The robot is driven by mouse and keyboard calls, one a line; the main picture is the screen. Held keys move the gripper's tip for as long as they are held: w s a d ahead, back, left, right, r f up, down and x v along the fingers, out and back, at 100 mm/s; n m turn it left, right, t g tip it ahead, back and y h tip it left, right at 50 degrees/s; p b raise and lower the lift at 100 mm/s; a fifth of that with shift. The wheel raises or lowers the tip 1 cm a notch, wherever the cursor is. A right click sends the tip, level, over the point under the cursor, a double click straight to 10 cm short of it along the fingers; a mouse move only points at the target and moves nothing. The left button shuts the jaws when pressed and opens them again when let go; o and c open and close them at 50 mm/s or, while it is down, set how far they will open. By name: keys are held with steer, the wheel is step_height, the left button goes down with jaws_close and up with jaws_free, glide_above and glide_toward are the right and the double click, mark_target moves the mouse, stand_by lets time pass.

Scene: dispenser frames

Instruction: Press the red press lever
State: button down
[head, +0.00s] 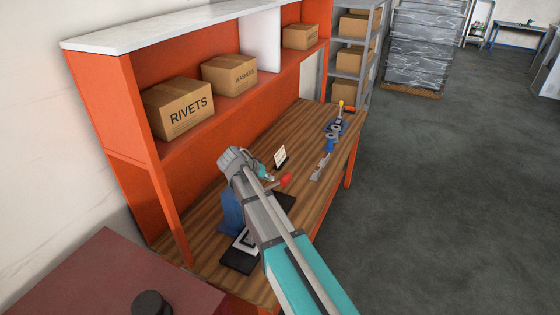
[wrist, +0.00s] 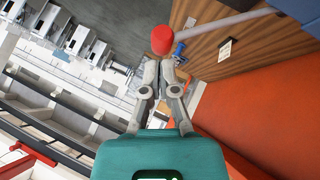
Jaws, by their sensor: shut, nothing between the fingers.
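The red press lever's knob (head: 286,180) shows in the head view just beyond the tip of my gripper (head: 271,178). The press, with a blue body (head: 231,212) and a dark base (head: 241,259), stands on the wooden bench, partly hidden by my arm. In the wrist view the red knob (wrist: 162,40) is right at the fingertips of my gripper (wrist: 166,62), with its grey lever bar (wrist: 232,25) running off to the upper right. My gripper is shut and empty. I cannot tell whether the fingertips touch the knob.
The wooden bench (head: 317,197) has an orange shelf frame holding cardboard boxes (head: 178,106). A small sign (head: 280,156) and blue-and-grey tools (head: 335,127) stand farther along it. A dark red surface (head: 105,278) is at the lower left. Open floor (head: 430,180) lies to the right.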

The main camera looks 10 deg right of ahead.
steer(key=w+a+r+t+h+p, duration=0.1)
steer(key=w+a+r+p, duration=0.1)
steer(key=r, duration=0.4)
steer(key=shift+w+a+r+m+p, duration=0.3)
steer(key=shift+w+a+r+p, duration=0.05)
steer(key=shift+w+p, duration=0.45)
steer(key=shift+f, duration=0.1)
steer(key=s+f+b+x, duration=0.1)
steer(key=s+b+x, duration=0.1)
steer(key=b+x, duration=0.8)
steer(key=shift+w+d+f, duration=0.45)
steer(key=shift+d+f, duration=0.3)
steer(key=shift+f, duration=0.5)
steer(key=shift+s+a+f, duration=0.1)
steer(key=shift+s, duration=0.05)
